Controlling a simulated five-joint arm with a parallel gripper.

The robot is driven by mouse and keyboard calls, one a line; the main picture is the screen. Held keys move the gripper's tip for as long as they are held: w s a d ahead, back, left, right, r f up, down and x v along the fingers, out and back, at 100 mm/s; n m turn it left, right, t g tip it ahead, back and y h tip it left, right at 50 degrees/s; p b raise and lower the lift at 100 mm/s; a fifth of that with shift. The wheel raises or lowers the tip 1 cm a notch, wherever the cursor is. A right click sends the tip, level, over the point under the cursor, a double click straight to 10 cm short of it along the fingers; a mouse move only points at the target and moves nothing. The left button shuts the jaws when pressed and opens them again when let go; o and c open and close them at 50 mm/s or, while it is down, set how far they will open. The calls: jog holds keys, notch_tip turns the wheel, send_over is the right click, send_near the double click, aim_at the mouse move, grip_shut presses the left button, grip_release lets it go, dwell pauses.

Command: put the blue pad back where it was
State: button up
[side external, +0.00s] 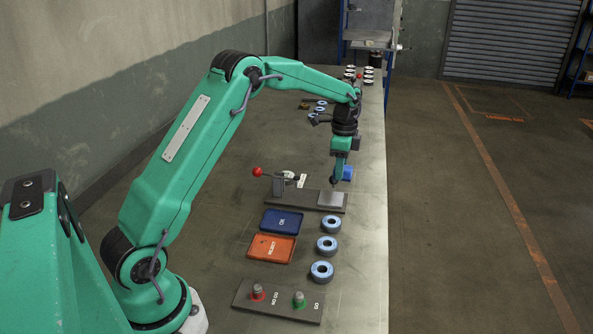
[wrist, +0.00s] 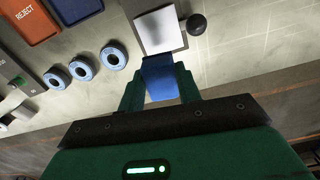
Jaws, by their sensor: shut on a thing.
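The blue pad (side external: 348,172) is a small blue block, held in my gripper (side external: 341,178) above the bench, close to the far side of a fixture's pale metal plate (side external: 333,197). In the wrist view the blue pad (wrist: 158,78) sits between the two green fingers of my gripper (wrist: 159,88), which are shut on it. The pale plate (wrist: 160,30) shows just beyond the pad there. I cannot tell the gap between the pad and the bench.
The fixture has a red-knobbed lever (side external: 257,171). A blue OK tray (side external: 281,222), an orange REJECT tray (side external: 271,249) and three blue-rimmed discs (side external: 328,246) lie nearer. A NO GO/GO gauge board (side external: 278,300) is nearest.

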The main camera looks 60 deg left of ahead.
jog(key=s+d+r+n, duration=0.1)
jog(key=s, duration=2.1)
jog(key=shift+s+d, duration=0.15)
jog(key=shift+s, duration=0.25)
send_over(249, 215)
notch_tip(249, 215, down, 7)
jog(key=shift+r, duration=0.1)
jog(key=shift+f, duration=2)
jog(key=shift+f, duration=0.15)
jog(key=o, duration=0.9)
